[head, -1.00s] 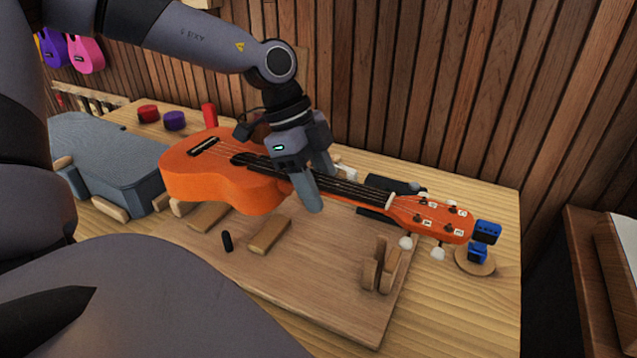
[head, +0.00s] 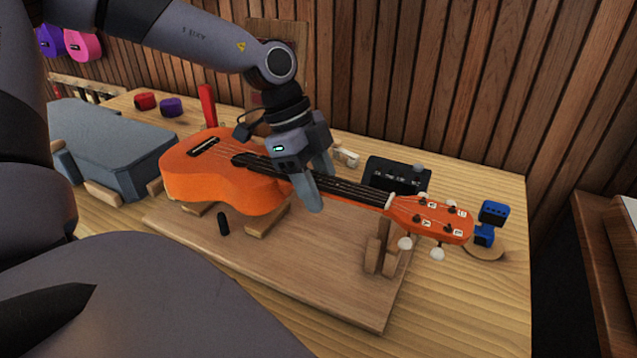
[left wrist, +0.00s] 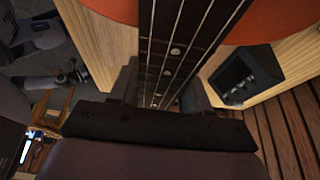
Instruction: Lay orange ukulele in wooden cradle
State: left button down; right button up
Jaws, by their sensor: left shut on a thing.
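The orange ukulele (head: 225,186) is strings up, its body to the left and its headstock to the right in the head view. My left gripper (head: 318,190) is shut on its neck near the body. In the left wrist view the neck (left wrist: 180,45) runs between the fingers. The wooden cradle is a board (head: 300,270) with padded blocks at the left and an upright forked neck rest (head: 383,250) at the right. The ukulele is over the cradle, its neck above or at the fork. Whether the body touches the blocks is hidden. My right gripper is not in view.
A blue-grey case (head: 110,145) stands left. A blue clip-on tuner (head: 490,222) on a round wooden base is just right of the headstock. A black device (head: 398,175) lies behind the neck. A small black cylinder (head: 223,223) stands in front of the body.

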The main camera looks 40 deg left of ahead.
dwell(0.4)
pick_arm(q)
jog(key=shift+f+b, duration=2.15)
jog(key=shift+f, duration=0.1)
jog(key=shift+c, duration=2.2)
grip_release()
jog(key=shift+r+p, duration=0.7)
jog(key=shift+r, duration=0.35)
jog(key=shift+r+p, duration=0.9)
jog(key=shift+r, duration=0.35)
